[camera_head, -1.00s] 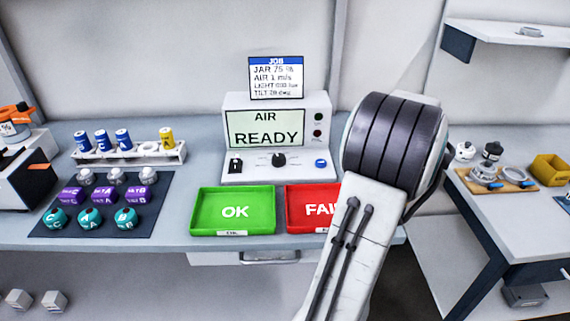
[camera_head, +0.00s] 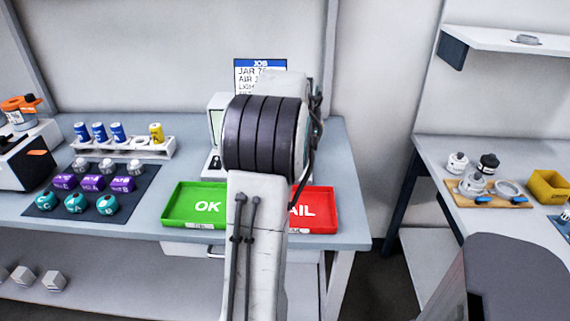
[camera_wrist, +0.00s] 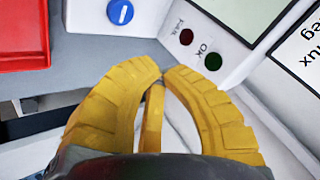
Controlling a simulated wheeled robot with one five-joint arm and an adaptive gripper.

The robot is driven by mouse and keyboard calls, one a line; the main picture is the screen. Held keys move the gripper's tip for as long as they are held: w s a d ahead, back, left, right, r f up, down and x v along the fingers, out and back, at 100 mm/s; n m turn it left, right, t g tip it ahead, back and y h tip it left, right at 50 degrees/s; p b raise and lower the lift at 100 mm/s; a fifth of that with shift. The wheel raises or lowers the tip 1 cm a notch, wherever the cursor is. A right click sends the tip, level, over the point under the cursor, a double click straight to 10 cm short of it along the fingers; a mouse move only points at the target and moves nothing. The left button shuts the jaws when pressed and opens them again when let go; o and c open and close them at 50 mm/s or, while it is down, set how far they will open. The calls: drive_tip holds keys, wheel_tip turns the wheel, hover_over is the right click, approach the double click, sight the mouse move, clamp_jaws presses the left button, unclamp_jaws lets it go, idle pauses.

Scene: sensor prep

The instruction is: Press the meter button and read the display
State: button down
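The meter (camera_head: 214,103) stands at the back of the bench in the head view, mostly hidden behind my arm. Only a sliver of its display (camera_head: 216,127) shows, with no readable text. In the wrist view, a blue round button (camera_wrist: 120,12) with a white mark sits on the meter's white ledge at the top. Dark FAIL (camera_wrist: 186,37) and OK (camera_wrist: 213,61) lamps and a blank corner of the display (camera_wrist: 245,12) also show. My yellow gripper (camera_wrist: 165,72) has its fingertips almost together, nothing held, below and apart from the button.
The green OK tray (camera_head: 175,221) and red FAIL tray (camera_head: 328,192) lie at the bench front. The JOB card (camera_head: 246,66) is partly covered by my arm. A dark mat (camera_head: 140,180) with several jars and a rack (camera_head: 168,148) of cans stand left.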

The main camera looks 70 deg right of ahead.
drive_tip(key=m, duration=0.1)
drive_tip(key=d+r+m, duration=0.1)
drive_tip(key=m, duration=0.1)
drive_tip(key=m+h, duration=0.1)
drive_tip(key=shift+w+d+r+m, duration=0.25)
drive_tip(key=shift+w+r+m, duration=0.05)
drive_tip(key=shift+w+r, duration=0.05)
drive_tip(key=shift+f, duration=0.1)
idle(0.5)
drive_tip(key=shift+f+b, duration=2.1)
drive_tip(key=shift+f, duration=1.35)
drive_tip(key=shift+f+b, duration=0.85)
drive_tip(key=shift+b, duration=0.2)
drive_tip(key=c, duration=1.9)
unclamp_jaws()
clamp_jaws()
